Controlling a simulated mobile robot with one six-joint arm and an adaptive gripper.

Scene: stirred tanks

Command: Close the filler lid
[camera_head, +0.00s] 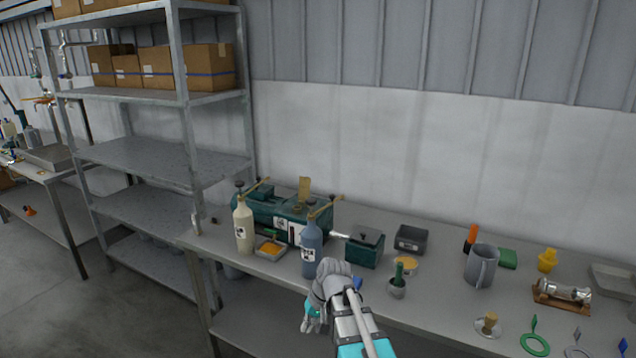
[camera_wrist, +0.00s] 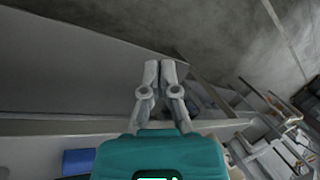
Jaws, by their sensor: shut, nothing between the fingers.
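A teal machine (camera_head: 266,214) stands at the back left of the bench. A tan flap (camera_head: 304,187) stands upright on its top; it looks like the filler lid, raised. Beside it on the top is a small dark round part. My gripper (camera_head: 309,325) hangs in front of the bench edge, low and nearer the camera than the machine, well apart from the flap. In the wrist view my gripper (camera_wrist: 163,66) has its fingers together with nothing between them. The machine and the flap cannot be made out in the wrist view.
A cream bottle (camera_head: 243,226) and a blue-grey bottle (camera_head: 311,248) stand before the machine, with a tray of orange material (camera_head: 270,249) between them. Shelving (camera_head: 150,155) is at left.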

